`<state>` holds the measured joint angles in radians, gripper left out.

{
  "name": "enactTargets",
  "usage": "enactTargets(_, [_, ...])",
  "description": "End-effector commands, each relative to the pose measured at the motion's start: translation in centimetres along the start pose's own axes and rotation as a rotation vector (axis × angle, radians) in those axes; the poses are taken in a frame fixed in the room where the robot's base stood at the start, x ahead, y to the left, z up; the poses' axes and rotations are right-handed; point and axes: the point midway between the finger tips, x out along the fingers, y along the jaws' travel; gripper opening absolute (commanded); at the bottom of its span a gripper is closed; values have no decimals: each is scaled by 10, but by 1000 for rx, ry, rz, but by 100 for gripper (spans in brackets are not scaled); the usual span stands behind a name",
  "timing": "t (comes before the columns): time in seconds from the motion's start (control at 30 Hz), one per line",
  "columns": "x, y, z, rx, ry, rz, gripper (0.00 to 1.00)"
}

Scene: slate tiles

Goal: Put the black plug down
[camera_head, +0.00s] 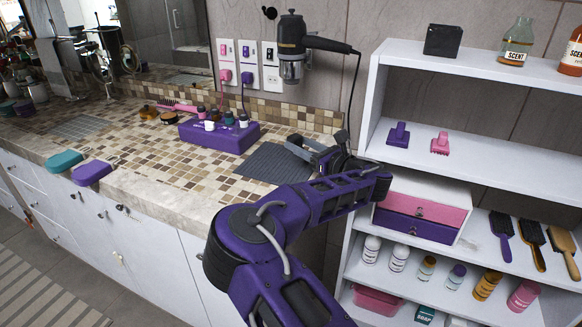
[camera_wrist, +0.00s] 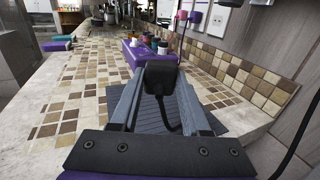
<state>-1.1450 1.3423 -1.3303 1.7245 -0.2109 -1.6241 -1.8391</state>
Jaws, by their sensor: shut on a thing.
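The black plug (camera_wrist: 161,74) is between the fingertips of my gripper (camera_wrist: 160,85) in the wrist view, and its black cord curves down from it between the fingers. My gripper is shut on it. In the head view my gripper (camera_head: 303,148) is above the right end of the tiled counter, over the grey ribbed mat (camera_head: 262,167); the plug cannot be made out clearly there. The mat also shows below the fingers in the wrist view (camera_wrist: 147,117). The black hair dryer (camera_head: 291,42) hangs on the wall, its cord running down toward my gripper.
A purple box (camera_head: 208,139) with several small bottles stands left of the mat. Wall outlets (camera_head: 248,65) hold a pink and a purple plug; the right outlet (camera_head: 271,66) is empty. A white shelf unit (camera_head: 470,150) stands right. Bare tiles (camera_head: 150,150) lie at front left.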

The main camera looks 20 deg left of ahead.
Motion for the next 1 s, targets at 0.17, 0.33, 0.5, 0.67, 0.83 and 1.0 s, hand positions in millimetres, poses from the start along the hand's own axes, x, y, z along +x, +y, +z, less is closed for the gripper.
enactTargets(0.17, [0,0,-35,0,2,0,0])
enactTargets(0.33, [0,0,-51,1,1,0,0])
enactTargets(0.5, [0,0,-75,0,1,0,0])
enactTargets(0.67, [0,0,-76,-1,-2,0,0])
enactTargets(0.83, [0,0,-78,0,-1,0,0])
enactTargets(1.0, [0,0,-79,0,-1,0,66])
